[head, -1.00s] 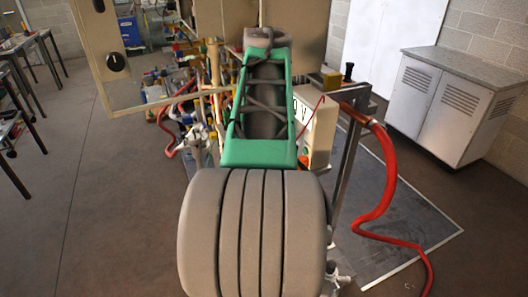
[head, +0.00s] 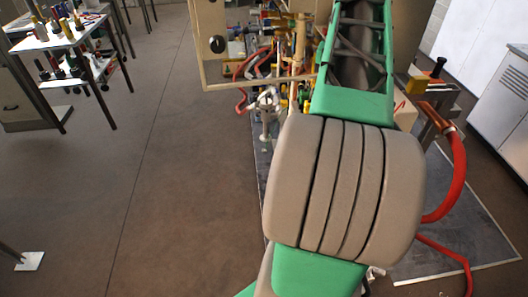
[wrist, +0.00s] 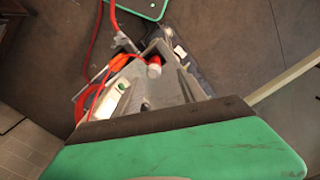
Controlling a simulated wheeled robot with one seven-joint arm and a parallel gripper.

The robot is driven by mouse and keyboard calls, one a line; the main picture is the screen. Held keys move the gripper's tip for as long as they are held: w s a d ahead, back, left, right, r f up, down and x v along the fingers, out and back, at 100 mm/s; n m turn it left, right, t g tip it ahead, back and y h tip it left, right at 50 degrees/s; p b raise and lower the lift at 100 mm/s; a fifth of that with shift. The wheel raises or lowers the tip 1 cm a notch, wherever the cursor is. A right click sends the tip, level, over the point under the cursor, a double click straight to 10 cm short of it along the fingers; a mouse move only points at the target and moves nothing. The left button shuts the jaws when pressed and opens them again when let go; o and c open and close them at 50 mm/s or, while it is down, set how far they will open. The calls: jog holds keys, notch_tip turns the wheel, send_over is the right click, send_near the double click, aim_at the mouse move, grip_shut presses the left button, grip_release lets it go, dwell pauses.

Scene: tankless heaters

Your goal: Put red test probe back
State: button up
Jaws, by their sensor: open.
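In the wrist view, my gripper (wrist: 160,58) has its grey fingers pointing away from the green wrist body, and it is open. A red cylinder with a pale end (wrist: 154,68), likely the red test probe, shows near the fingers. I cannot tell whether they touch it. A thin red wire (wrist: 104,78) runs close by. A pale box (wrist: 110,98) with a green spot lies left of the fingers, partly hidden. In the head view, my arm hides the gripper and most of the pale box (head: 404,113).
A thick red hose (head: 457,175) hangs on the right above a grey floor mat (head: 470,225). A wooden panel with a black knob (head: 217,44) stands behind my arm. A white table with bottles (head: 60,38) is at the far left. The floor at left is open.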

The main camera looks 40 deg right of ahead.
jog(key=w+a+f+n+t, duration=0.1)
jog(key=w+a+f+n, duration=0.3)
jog(key=a, duration=0.5)
jog(key=w+a+f+n+t, duration=0.15)
jog(key=w+a+f, duration=0.3)
jog(key=a, duration=0.45)
jog(key=s+a+f+n, duration=0.2)
jog(key=a+f+n, duration=0.3)
jog(key=a+f, duration=0.5)
jog(key=a+t, duration=0.1)
jog(key=a, duration=0.1)
jog(key=shift+s+a+f+n, duration=0.15)
jog(key=shift+s+a+n, duration=0.1)
jog(key=shift+a+n, duration=0.1)
